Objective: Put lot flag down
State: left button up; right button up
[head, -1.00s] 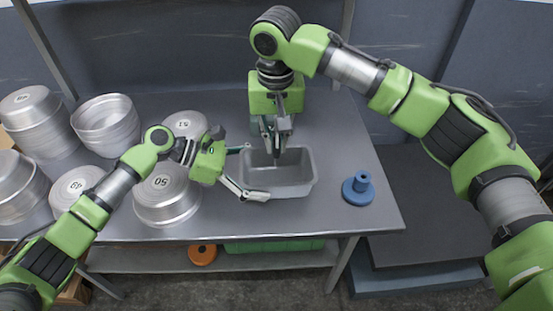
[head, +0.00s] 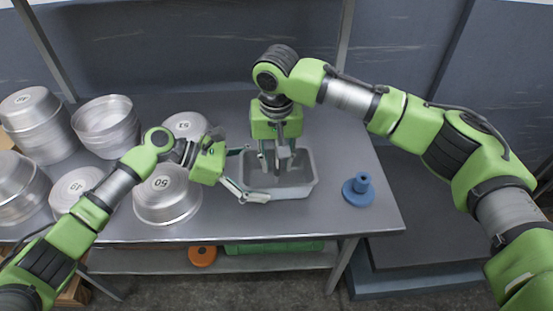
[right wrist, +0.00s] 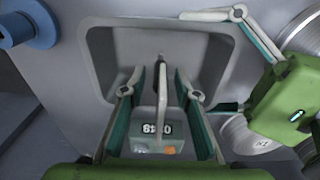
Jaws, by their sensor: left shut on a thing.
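The right fingers are apart on both sides of the stem, with gaps, and reach down into the bin. The bin also shows in the head view (head: 303,188), on the table. My left gripper (head: 258,173) is shut on its left end, one finger at the near side and one at the far side. Whether the flag's foot touches the bin floor is unclear.
Several stacked metal pans (head: 165,195) fill the table's left side. A blue spool-shaped object (head: 358,190) stands right of the bin, near the table edge. Bare table (head: 345,145) lies behind it. An orange round object (head: 203,256) is on the lower shelf.

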pick_arm(q)
jog(key=shift+f, duration=0.25)
jog(key=shift+s, duration=0.1)
pick_arm(e)
jog(key=r, duration=0.8)
jog(key=s+r, duration=0.1)
jog(key=r, duration=0.3)
jog(key=shift+r, duration=0.2)
pick_arm(q)
jog(key=o, duration=0.6)
jog(key=shift+o, duration=1)
jog(key=shift+r, duration=0.1)
pick_arm(e)
jog(key=shift+f, duration=0.1)
pick_arm(q)
jog(key=v, duration=1.1)
jog(key=shift+a+r, duration=0.15)
jog(key=shift+a, duration=0.3)
